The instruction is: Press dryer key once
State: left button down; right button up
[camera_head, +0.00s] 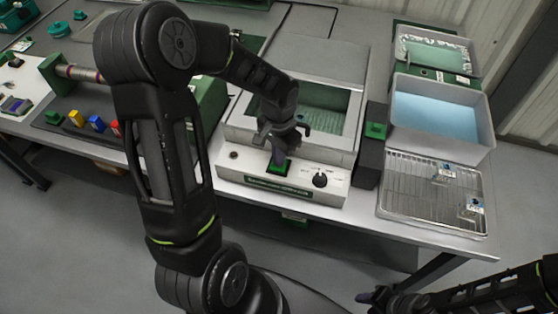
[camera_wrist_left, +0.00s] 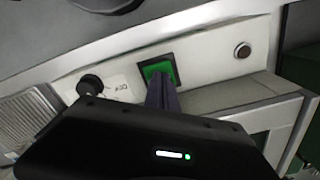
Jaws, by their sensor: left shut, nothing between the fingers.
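A black knob (camera_head: 320,179) is right of the key, and a small round button (camera_wrist_left: 242,50) is on its other side. A dark block with a green top (camera_head: 376,130), a wire rack (camera_head: 430,192) and a tray of blue liquid (camera_head: 398,82) stand to the right.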

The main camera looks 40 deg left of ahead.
pick_arm(q)
jog(key=shift+f, duration=0.1)
dwell(0.4)
notch_tip(320, 180, up, 16)
jog(key=p, duration=0.8)
dwell(0.7)
